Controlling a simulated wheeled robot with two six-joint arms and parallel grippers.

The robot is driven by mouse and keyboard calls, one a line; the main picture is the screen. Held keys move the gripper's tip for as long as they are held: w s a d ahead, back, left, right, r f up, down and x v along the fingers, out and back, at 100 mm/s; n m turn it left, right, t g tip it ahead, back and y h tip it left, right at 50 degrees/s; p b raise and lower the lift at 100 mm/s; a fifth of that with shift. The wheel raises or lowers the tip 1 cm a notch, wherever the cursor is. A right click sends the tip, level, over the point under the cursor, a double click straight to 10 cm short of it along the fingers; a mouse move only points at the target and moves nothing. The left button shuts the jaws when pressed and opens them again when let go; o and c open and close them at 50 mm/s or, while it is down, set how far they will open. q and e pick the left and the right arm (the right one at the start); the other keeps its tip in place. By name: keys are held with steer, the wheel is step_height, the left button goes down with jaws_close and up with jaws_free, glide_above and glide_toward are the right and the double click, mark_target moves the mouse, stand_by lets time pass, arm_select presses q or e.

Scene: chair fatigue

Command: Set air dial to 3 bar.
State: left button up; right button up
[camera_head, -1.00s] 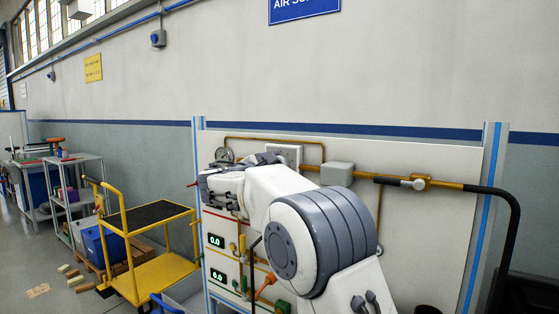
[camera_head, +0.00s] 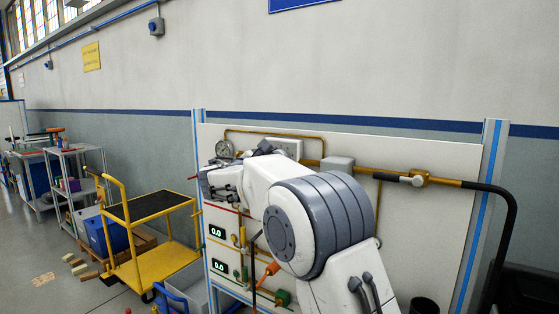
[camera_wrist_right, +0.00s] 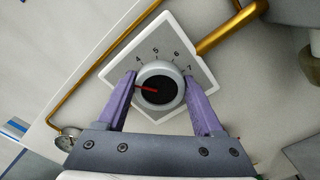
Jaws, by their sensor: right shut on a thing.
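The pointer points left in the wrist view, below the 4, towards one finger. Figures further round are hidden by the fingers and knob. My right gripper (camera_wrist_right: 162,90) is shut on the knob, one purple finger on each side. In the head view the white plate (camera_head: 288,147) shows behind my right arm, which hides the knob and fingertips. My left gripper is not in view.
An orange-handled valve (camera_head: 270,269) sits below my arm. A yellow cart (camera_head: 155,240) stands left of the panel.

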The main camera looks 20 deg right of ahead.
steer(key=o, duration=1.4)
steer(key=b+v, duration=0.1)
steer(key=v, duration=0.9)
steer(key=shift+s+a, duration=0.2)
steer(key=shift+f, duration=0.1)
